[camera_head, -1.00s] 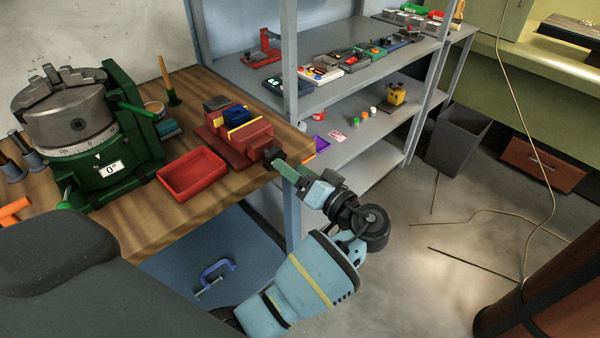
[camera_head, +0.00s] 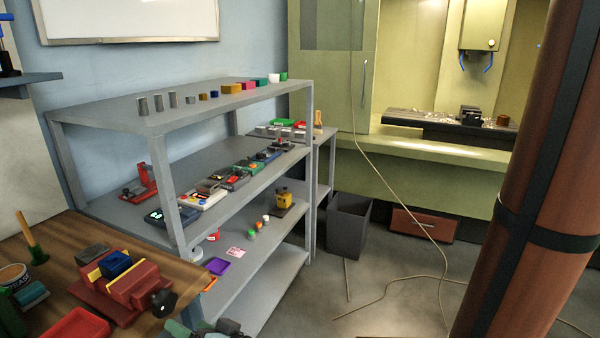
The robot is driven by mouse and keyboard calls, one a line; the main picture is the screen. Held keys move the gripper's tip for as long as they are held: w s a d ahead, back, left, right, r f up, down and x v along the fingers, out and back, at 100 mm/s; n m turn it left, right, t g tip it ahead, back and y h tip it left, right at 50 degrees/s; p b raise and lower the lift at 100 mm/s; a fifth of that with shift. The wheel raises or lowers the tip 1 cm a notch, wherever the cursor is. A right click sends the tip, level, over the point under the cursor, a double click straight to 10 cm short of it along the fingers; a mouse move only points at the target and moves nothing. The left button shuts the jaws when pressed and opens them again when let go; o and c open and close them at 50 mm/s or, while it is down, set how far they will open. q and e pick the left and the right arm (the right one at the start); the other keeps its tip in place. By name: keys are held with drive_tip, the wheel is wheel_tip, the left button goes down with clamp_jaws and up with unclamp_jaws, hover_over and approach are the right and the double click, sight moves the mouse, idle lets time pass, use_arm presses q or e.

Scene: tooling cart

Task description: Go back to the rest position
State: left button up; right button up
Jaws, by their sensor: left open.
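My left gripper (camera_head: 182,327) shows only in part at the bottom edge, just below the front corner of the wooden bench (camera_head: 190,272). Its greenish finger part and grey body are visible; the rest is cut off by the frame. It is open, and I see nothing held in it. It is close below the black knob (camera_head: 163,303) of the red vise (camera_head: 118,290); I cannot tell whether they touch. My right gripper is not in view.
A grey shelf rack (camera_head: 200,105) with small parts stands beyond the bench. A red tray (camera_head: 75,328) lies on the bench. A grey bin (camera_head: 348,228) and a loose cable (camera_head: 400,278) are on the floor. A brown column (camera_head: 525,170) stands at right.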

use_arm(q)
drive_tip(key=s+d+f+m+h+p, duration=0.1)
drive_tip(key=s+f+m+h, duration=0.3)
drive_tip(key=s+f, duration=0.5)
drive_tip(key=s+f+m+h+p, duration=0.2)
drive_tip(key=s+f+h, duration=0.4)
drive_tip(key=f, duration=0.5)
drive_tip(key=s+d+r+t+h+p, duration=0.1)
drive_tip(key=s+h, duration=0.6)
drive_tip(key=s, duration=1.2)
drive_tip(key=shift+s+d+r+n+p, duration=0.35)
drive_tip(key=shift+d+r+p, duration=0.15)
drive_tip(key=shift+d+p, duration=0.3)
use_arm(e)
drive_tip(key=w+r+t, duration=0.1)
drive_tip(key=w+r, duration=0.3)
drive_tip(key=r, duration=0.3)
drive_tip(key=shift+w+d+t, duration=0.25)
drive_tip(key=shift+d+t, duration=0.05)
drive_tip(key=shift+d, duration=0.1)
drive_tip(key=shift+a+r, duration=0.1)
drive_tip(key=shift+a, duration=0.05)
